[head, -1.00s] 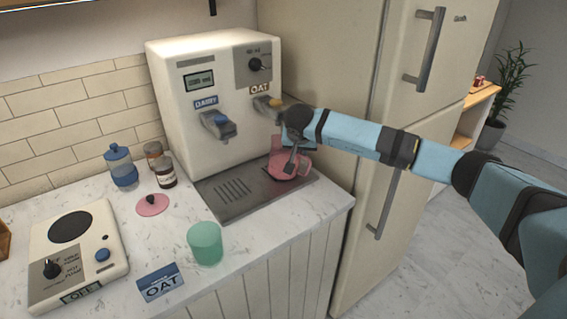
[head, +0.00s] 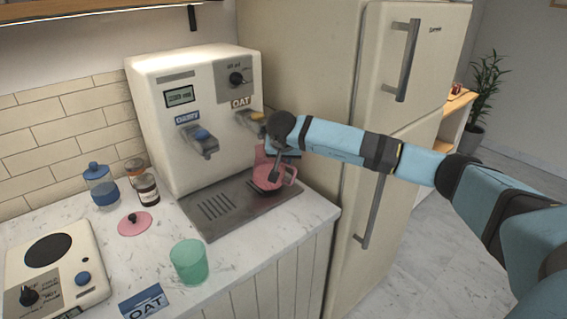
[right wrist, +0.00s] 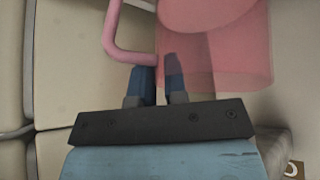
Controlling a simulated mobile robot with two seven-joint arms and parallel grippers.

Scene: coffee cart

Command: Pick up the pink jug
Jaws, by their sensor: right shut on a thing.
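The pink jug (head: 268,166) is at the right end of the coffee machine's drip tray (head: 225,212), below the OAT spout (head: 250,117). It looks upright and seems slightly above the tray, with a dark patch beneath it. My right gripper (head: 275,172) reaches in from the right and is shut on the jug. In the right wrist view, the fingers (right wrist: 157,82) are close together where the handle meets the pink body (right wrist: 225,50). I cannot tell exactly which part is between them. My left gripper is not in view.
The coffee machine (head: 185,85) stands close behind the jug, with the fridge (head: 330,75) to the right. The counter's front edge is near.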

